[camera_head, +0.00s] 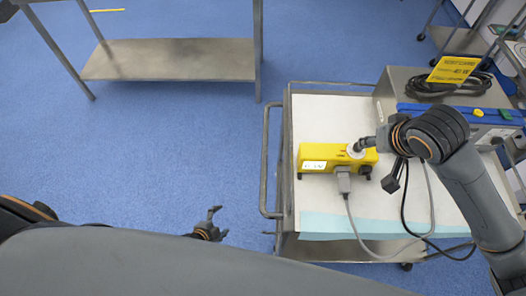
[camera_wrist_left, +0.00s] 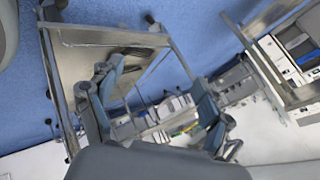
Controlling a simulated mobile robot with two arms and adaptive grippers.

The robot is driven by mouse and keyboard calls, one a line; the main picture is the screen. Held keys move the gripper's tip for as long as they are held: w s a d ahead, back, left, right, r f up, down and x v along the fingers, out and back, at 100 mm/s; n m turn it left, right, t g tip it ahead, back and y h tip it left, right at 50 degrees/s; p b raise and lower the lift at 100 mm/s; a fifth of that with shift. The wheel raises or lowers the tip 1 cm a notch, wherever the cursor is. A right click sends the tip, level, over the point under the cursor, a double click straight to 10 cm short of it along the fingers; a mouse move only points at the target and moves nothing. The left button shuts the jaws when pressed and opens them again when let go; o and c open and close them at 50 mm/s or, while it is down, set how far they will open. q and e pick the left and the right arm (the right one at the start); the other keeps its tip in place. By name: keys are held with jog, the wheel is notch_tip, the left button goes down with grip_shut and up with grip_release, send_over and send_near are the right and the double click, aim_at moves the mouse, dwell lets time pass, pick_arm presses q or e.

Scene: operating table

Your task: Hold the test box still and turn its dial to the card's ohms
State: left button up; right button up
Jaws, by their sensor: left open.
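The yellow test box (camera_head: 318,158) lies on the white cloth of the cart, with a white label on its left part. Its pale dial (camera_head: 356,150) is at the right part of its top. My right gripper (camera_head: 364,144) reaches in from the right and is at the dial; its fingertips are too small and covered to tell their state. The yellow test card (camera_head: 453,69) stands on the metal unit; its number is too small to read surely. My left gripper (camera_head: 214,225) is open and empty over the floor, left of the cart, well away from the box.
The cart's rail (camera_head: 265,160) stands between my left gripper and the box. A grey plug with a cable (camera_head: 344,182) comes off the box's near side. Black cable coils (camera_head: 440,88) lie by the card. A steel table (camera_head: 170,60) stands back left.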

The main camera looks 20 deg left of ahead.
pick_arm(q)
jog(key=w+d+r+m+t+h, duration=0.3)
jog(key=w+r+m+h, duration=0.1)
jog(key=w+r+m, duration=0.65)
jog(key=m+g+h, duration=0.6)
jog(key=m+h, duration=0.6)
jog(key=m, duration=1.3)
send_near(312, 154)
jog(key=a, duration=0.1)
jog(key=w+a+f, duration=0.1)
jog(key=a+f, duration=0.1)
jog(key=a, duration=0.1)
jog(key=shift+w+a+f, duration=0.1)
jog(key=shift+w+f, duration=0.1)
jog(key=shift+w, duration=0.2)
jog(key=shift+s+r+m+g, duration=0.2)
jog(key=shift+r+m+g, duration=0.1)
jog(key=shift+m+g, duration=0.4)
jog(key=shift+d+r+m, duration=0.1)
jog(key=shift+d+m, duration=0.2)
jog(key=shift+m, duration=0.05)
jog(key=shift+d, duration=0.35)
jog(key=x, duration=1.2)
jog(key=shift+d, duration=0.4)
jog(key=shift+c, duration=0.4)
